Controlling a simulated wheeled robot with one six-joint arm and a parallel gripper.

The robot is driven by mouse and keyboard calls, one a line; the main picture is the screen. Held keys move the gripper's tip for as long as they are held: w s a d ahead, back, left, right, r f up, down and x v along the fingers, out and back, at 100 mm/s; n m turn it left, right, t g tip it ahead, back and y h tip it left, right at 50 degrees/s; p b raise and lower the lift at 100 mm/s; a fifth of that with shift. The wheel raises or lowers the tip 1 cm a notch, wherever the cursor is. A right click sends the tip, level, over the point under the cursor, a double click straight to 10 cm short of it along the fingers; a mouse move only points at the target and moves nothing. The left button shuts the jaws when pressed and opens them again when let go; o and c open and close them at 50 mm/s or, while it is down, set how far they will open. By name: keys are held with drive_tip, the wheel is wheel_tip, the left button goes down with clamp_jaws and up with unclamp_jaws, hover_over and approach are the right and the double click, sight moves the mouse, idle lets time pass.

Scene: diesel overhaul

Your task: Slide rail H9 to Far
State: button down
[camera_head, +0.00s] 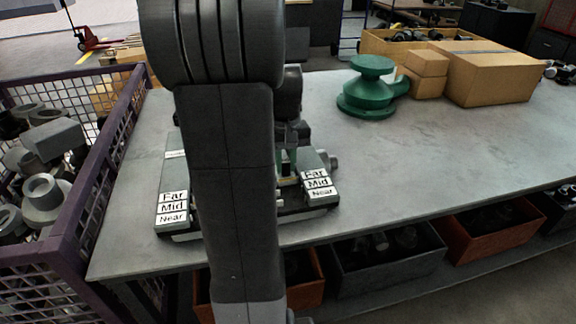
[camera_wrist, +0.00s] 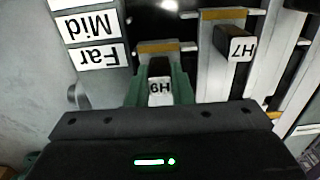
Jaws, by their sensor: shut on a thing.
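In the wrist view, rail H9 (camera_wrist: 159,67) is a dark block with a white H9 tag and a tan strip behind it. My gripper (camera_wrist: 160,82) has its green fingers closed on both sides of this block. The block is roughly level with the Far label (camera_wrist: 98,56) at the left, seen upside down. The Mid label (camera_wrist: 88,26) is higher in that picture. In the head view my arm covers most of the fixture, and rail H9 cannot be made out there.
Rail H7 (camera_wrist: 236,45) is to the right of H9, higher in the wrist view. In the head view, label plates (camera_head: 172,207) (camera_head: 318,183) flank the fixture on the grey table (camera_head: 400,150). A green part (camera_head: 370,92) and cardboard box (camera_head: 490,72) stand right. A purple-framed bin (camera_head: 88,170) is left.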

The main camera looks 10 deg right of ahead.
drive_tip(key=shift+w+r, duration=0.1)
drive_tip(key=shift+w, duration=0.3)
drive_tip(key=c, duration=1.3)
unclamp_jaws()
drive_tip(key=shift+w, duration=0.15)
wheel_tip(320, 180, up, 14)
drive_tip(key=shift+f, duration=0.15)
